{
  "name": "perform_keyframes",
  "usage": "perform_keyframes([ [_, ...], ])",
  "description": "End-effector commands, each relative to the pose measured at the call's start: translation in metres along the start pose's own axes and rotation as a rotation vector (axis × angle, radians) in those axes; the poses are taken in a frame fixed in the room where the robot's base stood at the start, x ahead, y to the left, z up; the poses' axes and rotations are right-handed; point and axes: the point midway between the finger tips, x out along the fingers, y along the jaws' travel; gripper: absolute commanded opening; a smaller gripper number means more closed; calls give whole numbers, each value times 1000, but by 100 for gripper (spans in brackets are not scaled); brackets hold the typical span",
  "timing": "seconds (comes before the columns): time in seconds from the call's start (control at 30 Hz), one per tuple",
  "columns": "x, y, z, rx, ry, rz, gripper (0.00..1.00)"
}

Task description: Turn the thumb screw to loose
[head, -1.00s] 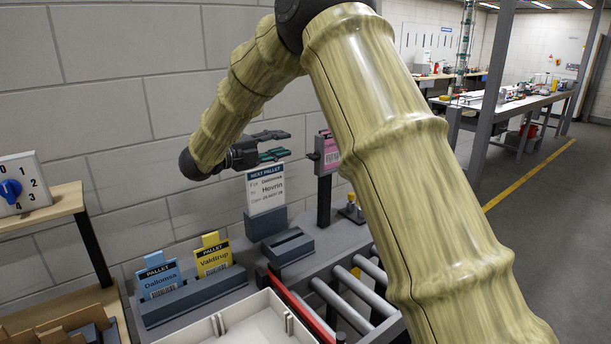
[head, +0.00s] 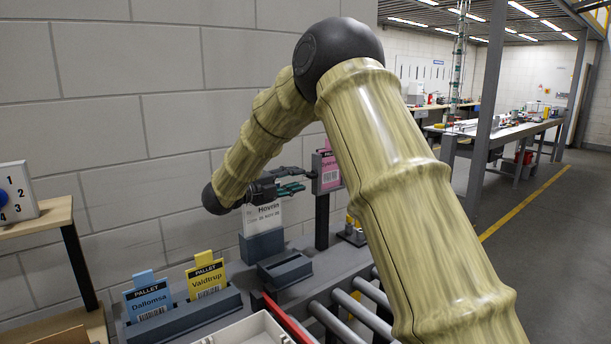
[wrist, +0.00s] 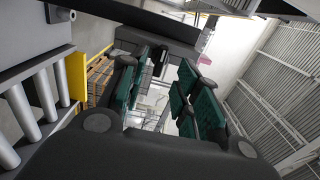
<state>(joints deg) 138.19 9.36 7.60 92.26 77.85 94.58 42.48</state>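My gripper (head: 298,180) is at the end of my bent arm, in front of the wall and just left of the dark post (head: 322,222) that carries a pink pallet card (head: 328,174). In the wrist view my gripper (wrist: 160,75) has its two green-padded fingers apart, with a gap between them. A dark bar (wrist: 150,22) crosses beyond the fingertips, with a small dark part (wrist: 162,58) in the gap. I cannot tell whether that part is the thumb screw. No thumb screw can be made out for certain in the head view.
A white card (head: 263,216) stands in a holder just below my gripper. Blue (head: 147,300) and yellow (head: 206,276) pallet cards stand in a grey rack. A roller conveyor (head: 335,322) and a white tray (head: 250,332) are in front. A numbered dial box (head: 18,192) is at left.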

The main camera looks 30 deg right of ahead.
Motion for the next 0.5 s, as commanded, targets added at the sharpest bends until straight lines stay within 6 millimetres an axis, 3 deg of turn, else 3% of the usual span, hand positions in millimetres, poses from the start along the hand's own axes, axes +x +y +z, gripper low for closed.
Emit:
perform_keyframes([
  [0.2, 30, -1, 0, 0, 1, 0, 32],
  [0.5, 44, 0, 0, 0, -2, -1, 32],
])
